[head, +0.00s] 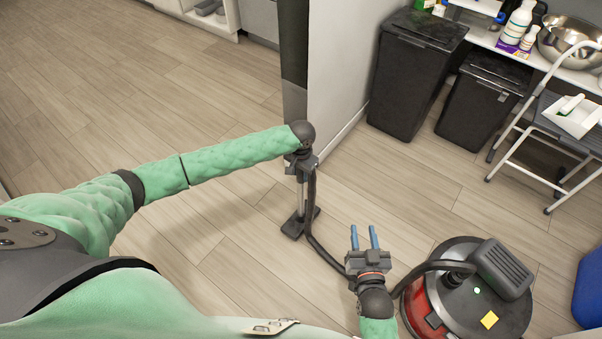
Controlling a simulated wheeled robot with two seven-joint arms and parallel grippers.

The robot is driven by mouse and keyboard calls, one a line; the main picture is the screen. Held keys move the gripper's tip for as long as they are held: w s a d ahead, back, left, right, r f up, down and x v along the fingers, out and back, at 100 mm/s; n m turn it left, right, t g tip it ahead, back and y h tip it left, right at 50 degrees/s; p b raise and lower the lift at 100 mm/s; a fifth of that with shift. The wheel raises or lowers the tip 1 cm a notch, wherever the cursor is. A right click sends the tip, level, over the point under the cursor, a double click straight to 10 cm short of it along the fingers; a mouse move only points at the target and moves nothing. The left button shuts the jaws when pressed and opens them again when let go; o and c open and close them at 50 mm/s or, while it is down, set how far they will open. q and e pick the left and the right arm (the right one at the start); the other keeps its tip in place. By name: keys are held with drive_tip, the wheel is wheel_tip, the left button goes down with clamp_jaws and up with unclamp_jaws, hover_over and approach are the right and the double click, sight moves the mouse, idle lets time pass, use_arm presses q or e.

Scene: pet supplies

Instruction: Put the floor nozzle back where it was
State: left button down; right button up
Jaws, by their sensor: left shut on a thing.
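The floor nozzle (293,228) is a dark flat foot on an upright grey metal tube, above or on the wooden floor near the end of the white partition. I cannot tell whether its foot touches the floor. My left gripper (301,170) is shut on the upper end of its tube, and its fingers are mostly hidden by the wrist. A black hose (312,225) runs from the tube's top down to the red and black vacuum cleaner (462,302). My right gripper (363,238) is open and empty, its two blue fingers apart, left of the vacuum cleaner.
The white partition (341,60) stands just behind my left gripper. Two black bins (412,75) (480,105) stand against the wall. A white-framed step stool (540,125) and a shelf with bottles and a metal bowl are at right. The floor at left is clear.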

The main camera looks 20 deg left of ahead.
drive_tip(key=shift+r, duration=0.35)
use_arm(q)
drive_tip(key=shift+f, duration=0.1)
use_arm(e)
drive_tip(key=shift+f, duration=0.15)
drive_tip(key=shift+s+f, duration=0.15)
drive_tip(key=shift+f, duration=0.65)
use_arm(q)
drive_tip(key=c, duration=1)
unclamp_jaws()
drive_tip(key=shift+f, duration=0.1)
use_arm(e)
drive_tip(key=shift+r, duration=0.1)
